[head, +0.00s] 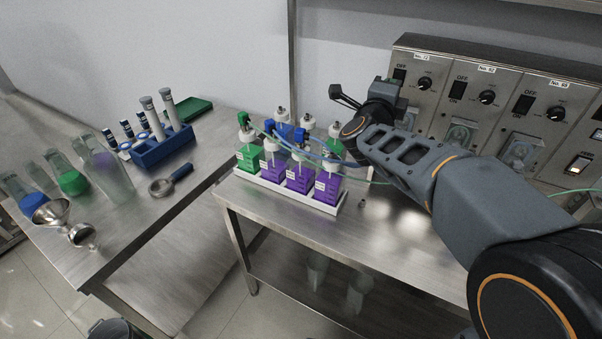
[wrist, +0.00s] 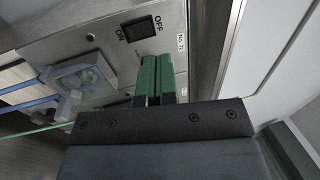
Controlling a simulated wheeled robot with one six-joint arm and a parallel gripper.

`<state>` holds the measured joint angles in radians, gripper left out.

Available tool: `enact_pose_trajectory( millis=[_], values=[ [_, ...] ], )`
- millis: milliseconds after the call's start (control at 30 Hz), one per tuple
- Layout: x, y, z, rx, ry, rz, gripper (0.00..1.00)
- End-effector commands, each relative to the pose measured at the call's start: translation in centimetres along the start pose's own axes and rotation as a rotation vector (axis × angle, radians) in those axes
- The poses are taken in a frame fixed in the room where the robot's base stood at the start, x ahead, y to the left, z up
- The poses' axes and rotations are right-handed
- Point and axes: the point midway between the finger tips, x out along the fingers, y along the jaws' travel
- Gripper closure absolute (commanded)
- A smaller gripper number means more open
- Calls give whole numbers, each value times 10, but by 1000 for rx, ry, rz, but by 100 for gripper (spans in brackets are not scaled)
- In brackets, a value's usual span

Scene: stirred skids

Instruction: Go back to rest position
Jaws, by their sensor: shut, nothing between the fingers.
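My gripper (head: 338,97) is up beside the leftmost control panel in the head view, above and behind the rack of bottles. In the wrist view my gripper (wrist: 155,62) shows its two green-padded fingers together, with nothing between them. Whether the fingertips touch the panel cannot be told. The same panel (head: 418,68) stands at the left end of the row in the head view.
A white tray of green and purple bottles (head: 248,174) stands on the right bench (head: 395,228), with tubes running to the panels. The left bench carries a blue tube rack (head: 163,148), flasks and funnels. A gap separates the benches.

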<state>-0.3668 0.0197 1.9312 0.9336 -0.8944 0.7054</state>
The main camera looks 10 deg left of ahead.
Motion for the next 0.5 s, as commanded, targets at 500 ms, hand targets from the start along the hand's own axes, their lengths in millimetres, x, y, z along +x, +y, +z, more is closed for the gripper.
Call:
enact_pose_trajectory(
  millis=[500],
  values=[
    [-4,19,25,-139,-150,83,100]
  ],
)
